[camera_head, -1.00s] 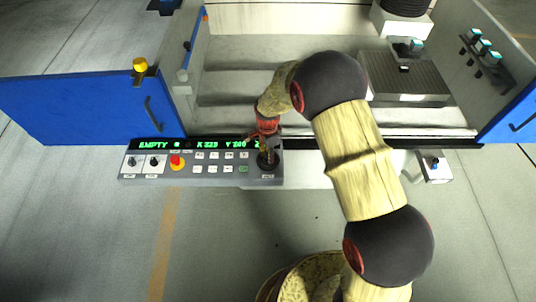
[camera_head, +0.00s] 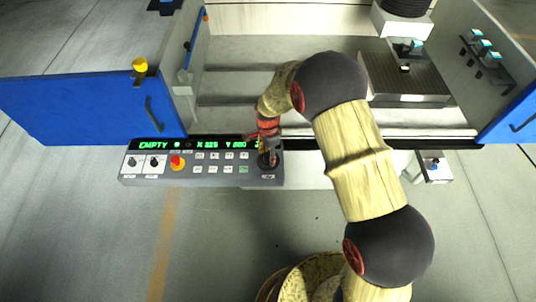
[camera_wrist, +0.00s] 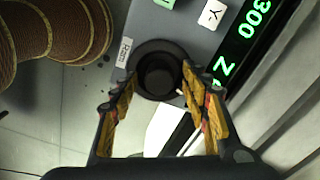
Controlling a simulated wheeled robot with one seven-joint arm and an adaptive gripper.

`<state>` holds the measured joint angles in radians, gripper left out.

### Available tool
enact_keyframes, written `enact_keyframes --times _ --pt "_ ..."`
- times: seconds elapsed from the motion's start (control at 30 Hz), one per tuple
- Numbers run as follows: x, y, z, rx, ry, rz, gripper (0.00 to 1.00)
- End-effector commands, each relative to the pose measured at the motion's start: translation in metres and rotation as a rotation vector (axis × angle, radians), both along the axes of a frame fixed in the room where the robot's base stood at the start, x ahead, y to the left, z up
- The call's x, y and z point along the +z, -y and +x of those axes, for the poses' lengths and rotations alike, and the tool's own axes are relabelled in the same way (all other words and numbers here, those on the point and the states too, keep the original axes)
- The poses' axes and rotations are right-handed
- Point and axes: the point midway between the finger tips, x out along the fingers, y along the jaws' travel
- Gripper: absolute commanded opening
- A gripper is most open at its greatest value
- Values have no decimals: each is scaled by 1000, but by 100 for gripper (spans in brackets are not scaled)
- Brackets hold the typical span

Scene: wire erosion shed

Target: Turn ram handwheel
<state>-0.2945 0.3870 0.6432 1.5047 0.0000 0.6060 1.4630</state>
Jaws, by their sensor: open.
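The ram handwheel (camera_wrist: 158,76) is a round black knob on a dark base at the right end of the grey control panel (camera_head: 208,178). A small label by it in the wrist view seems to read "Ram". It also shows in the head view (camera_head: 268,160), partly hidden by my gripper (camera_head: 265,146). In the wrist view my gripper (camera_wrist: 158,88) is open, with one yellow finger on each side of the knob's lower part. I cannot tell whether the fingers touch it.
A green-lit display (camera_head: 200,144) runs along the panel's back edge. A red button (camera_head: 177,162) and several keys are left of the handwheel. A blue door (camera_head: 90,108) stands open at left. The machine bed holds a dark grid block (camera_head: 408,83). Floor in front is clear.

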Motion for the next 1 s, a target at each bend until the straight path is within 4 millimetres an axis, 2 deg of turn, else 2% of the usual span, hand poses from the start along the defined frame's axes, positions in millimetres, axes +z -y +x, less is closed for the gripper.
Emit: enact_keyframes --times 0.13,0.23,0.5,0.7,0.83,1.0 --pt "5 0 0 0 1 0 46" --pt "18 0 1 0 4 2 46" --pt "72 0 1 0 4 2 46" --pt "104 0 1 0 2 1 46" --pt "115 0 0 0 0 0 46" --pt "120 0 0 0 0 0 46"
